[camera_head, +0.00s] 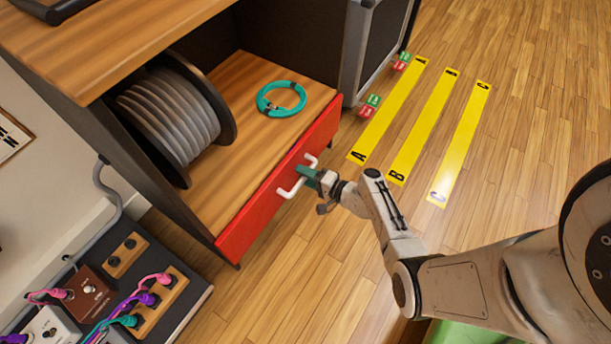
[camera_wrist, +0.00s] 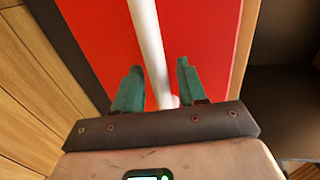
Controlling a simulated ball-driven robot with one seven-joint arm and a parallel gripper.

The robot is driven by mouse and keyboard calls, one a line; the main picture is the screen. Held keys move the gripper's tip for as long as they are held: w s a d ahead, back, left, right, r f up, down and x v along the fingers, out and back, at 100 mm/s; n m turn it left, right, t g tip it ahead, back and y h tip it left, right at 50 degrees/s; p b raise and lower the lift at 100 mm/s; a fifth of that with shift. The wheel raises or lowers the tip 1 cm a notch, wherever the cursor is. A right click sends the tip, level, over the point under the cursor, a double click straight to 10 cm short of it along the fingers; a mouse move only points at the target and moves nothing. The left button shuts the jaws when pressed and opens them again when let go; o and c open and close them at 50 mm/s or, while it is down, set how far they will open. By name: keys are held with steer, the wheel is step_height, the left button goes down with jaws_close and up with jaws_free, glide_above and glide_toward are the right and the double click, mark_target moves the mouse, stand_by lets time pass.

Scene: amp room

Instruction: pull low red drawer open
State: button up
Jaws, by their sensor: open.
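The low red drawer front (camera_head: 275,190) sits at the bottom of the wooden cabinet, below the shelf, and looks shut. A white bar handle (camera_head: 290,188) stands out from its middle. My gripper (camera_head: 303,176) is at the handle, its fingers pointing at the red front. In the wrist view, the two green fingers of my gripper (camera_wrist: 157,82) are apart, with the white handle (camera_wrist: 150,45) running between them and the red drawer front (camera_wrist: 105,35) behind. A gap shows on each side of the handle. In the head view, the fingers partly hide the handle's middle.
On the shelf above the drawer are a cable reel (camera_head: 172,115) and a teal cable coil (camera_head: 281,99). A pedal board (camera_head: 120,290) lies at lower left. A speaker cabinet (camera_head: 378,45) stands behind. Yellow lettered strips (camera_head: 425,125) mark the floor. The wooden floor before the drawer is clear.

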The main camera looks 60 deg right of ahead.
jaws_close()
stand_by(0.3)
stand_by(0.3)
